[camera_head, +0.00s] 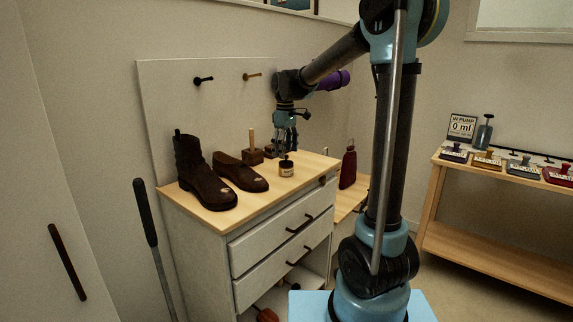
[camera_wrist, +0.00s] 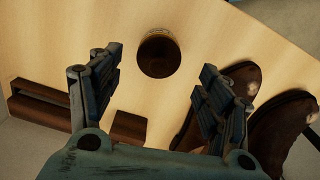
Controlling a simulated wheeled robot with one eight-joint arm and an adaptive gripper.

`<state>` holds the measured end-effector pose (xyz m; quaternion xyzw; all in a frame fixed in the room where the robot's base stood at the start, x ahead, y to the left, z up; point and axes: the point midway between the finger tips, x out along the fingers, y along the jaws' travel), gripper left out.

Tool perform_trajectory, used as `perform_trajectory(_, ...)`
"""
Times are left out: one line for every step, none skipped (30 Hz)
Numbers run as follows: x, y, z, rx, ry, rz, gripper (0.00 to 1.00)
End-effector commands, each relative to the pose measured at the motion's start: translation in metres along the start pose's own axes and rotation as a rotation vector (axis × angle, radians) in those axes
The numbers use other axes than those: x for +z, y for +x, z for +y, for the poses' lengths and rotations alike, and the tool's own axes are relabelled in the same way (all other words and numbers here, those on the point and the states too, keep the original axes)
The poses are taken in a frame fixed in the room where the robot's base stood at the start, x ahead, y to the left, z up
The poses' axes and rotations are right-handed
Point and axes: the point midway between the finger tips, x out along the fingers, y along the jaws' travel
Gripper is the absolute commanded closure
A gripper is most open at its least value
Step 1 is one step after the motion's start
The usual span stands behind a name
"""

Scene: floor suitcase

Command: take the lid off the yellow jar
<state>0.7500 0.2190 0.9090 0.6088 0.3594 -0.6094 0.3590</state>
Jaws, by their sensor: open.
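A small round jar (camera_head: 286,170) stands upright on the wooden top of the dresser, near its right end. It has a dark top and a pale yellowish band around its side. In the wrist view the jar (camera_wrist: 158,56) shows from above as a dark brown disc with a thin yellowish edge at the far side. I cannot tell whether that disc is a lid or the jar's contents. My gripper (camera_head: 285,150) is above the jar, pointing down. In the wrist view its fingers are spread wide and empty, with the jar ahead between the fingertips and not touched.
A brown boot (camera_head: 193,170) and a brown low shoe (camera_head: 240,173) stand left of the jar. Brown wooden blocks (camera_wrist: 129,127) lie close behind it, near my fingers. The dresser top (camera_head: 215,215) is bare at the front. A dark red bottle (camera_head: 348,168) stands to the right.

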Motion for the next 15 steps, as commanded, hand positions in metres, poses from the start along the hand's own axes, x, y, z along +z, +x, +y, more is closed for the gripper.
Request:
perform_trajectory(0.001,0.008,0.002,0.000,0.001,0.000,0.29)
perform_trajectory(0.000,0.012,0.003,0.000,0.001,0.000,0.29)
perform_trajectory(0.000,0.017,0.002,0.000,0.001,0.000,0.29)
perform_trajectory(0.000,0.020,0.002,0.000,0.001,0.000,0.29)
perform_trajectory(0.000,0.022,0.002,0.000,0.000,0.000,0.29)
perform_trajectory(0.000,0.025,0.002,0.000,0.001,0.000,0.29)
perform_trajectory(0.001,0.027,0.002,0.000,0.001,0.000,0.29)
perform_trajectory(0.001,0.028,0.002,0.000,0.001,0.000,0.29)
perform_trajectory(0.001,0.029,0.002,0.000,0.001,0.000,0.29)
perform_trajectory(0.001,0.029,0.002,0.000,0.001,0.000,0.29)
perform_trajectory(0.001,0.029,0.002,0.000,0.001,0.000,0.29)
perform_trajectory(0.001,0.029,0.002,0.000,0.001,0.000,0.29)
perform_trajectory(0.001,0.029,0.002,0.000,0.001,0.000,0.29)
perform_trajectory(0.001,0.029,0.002,0.000,0.001,0.000,0.29)
perform_trajectory(0.001,0.029,0.002,0.000,0.001,0.000,0.29)
